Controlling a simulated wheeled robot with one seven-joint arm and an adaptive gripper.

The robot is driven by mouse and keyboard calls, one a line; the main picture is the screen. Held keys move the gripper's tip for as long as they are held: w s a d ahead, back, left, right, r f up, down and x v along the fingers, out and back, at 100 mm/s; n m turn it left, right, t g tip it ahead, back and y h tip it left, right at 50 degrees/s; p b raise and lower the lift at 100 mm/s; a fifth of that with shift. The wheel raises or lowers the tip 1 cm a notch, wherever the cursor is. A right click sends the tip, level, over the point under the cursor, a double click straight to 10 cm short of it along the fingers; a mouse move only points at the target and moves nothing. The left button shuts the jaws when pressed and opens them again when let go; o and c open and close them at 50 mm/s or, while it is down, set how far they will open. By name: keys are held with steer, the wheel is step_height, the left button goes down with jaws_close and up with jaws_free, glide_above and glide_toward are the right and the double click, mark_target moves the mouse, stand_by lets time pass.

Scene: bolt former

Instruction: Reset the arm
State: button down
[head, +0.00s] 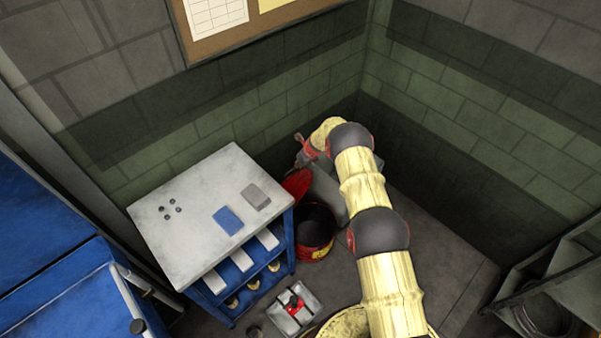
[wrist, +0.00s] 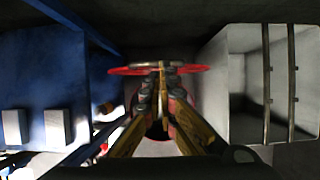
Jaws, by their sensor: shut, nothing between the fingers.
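My arm (head: 362,180) is cream with dark grey joints and reaches from the bottom of the head view toward the back corner. Its end, my gripper (head: 302,158), is small and partly hidden there, above and behind the red lid (head: 297,183). In the wrist view my gripper (wrist: 160,75) points away from the camera, with its yellow-brown fingers together and nothing seen between them. The red lid (wrist: 190,69) shows nearly edge-on by the fingertips; I cannot tell whether they touch.
A red bin (head: 316,248) stands open on the floor. Left of it is a blue cart (head: 210,215) with a grey top carrying a blue block (head: 228,220), a grey block (head: 256,196) and several small dark pieces. A grey box (head: 326,190) stands behind the arm.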

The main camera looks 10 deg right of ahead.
steer(key=r, duration=0.1)
steer(key=w+r, duration=0.1)
steer(key=a+r, duration=0.1)
steer(key=shift+w+r, duration=0.2)
steer(key=shift+r, duration=0.1)
